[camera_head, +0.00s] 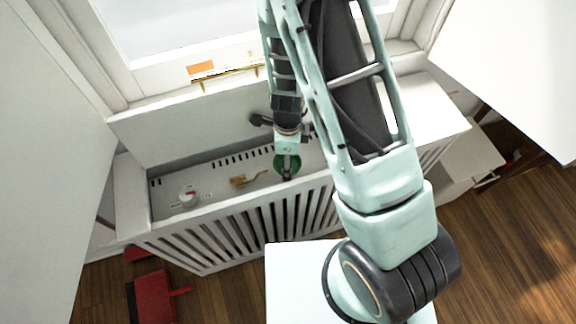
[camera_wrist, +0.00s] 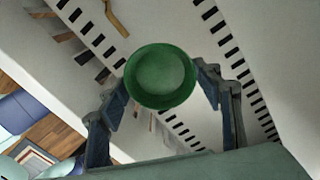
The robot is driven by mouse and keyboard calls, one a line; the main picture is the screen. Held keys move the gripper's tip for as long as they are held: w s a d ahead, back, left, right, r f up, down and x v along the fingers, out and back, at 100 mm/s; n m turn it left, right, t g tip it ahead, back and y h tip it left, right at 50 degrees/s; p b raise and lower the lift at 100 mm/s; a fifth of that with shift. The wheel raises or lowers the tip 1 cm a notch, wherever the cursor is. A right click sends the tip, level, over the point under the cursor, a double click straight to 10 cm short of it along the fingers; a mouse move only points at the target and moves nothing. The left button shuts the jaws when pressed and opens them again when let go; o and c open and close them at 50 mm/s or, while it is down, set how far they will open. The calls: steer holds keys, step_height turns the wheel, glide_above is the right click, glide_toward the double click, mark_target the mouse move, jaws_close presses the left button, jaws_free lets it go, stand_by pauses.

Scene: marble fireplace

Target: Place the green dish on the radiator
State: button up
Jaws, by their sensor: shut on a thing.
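The green dish (camera_wrist: 162,77) is round and shallow, and it sits between the two fingers of my gripper (camera_wrist: 165,95) in the wrist view. The fingers are shut on it from both sides. In the head view the dish (camera_head: 283,165) shows as a small green patch at my gripper (camera_head: 287,168), partly covered by it. The white radiator (camera_head: 215,185) stands below the window, with a slatted front and a slotted top. The dish is over the radiator's top. I cannot tell whether it touches the surface.
A small brown object (camera_head: 243,181) lies on the radiator top to the left of my gripper, with a white and red knob (camera_head: 188,196) further left. An orange and white item (camera_head: 203,69) is on the window sill. A red object (camera_head: 152,298) is on the wooden floor.

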steer(key=shift+f, duration=1.4)
steer(key=shift+f+b, duration=0.15)
steer(key=shift+b, duration=0.15)
steer(key=o, duration=1.3)
steer(key=shift+c, duration=0.2)
step_height(320, 180, up, 12)
steer(key=p, duration=0.3)
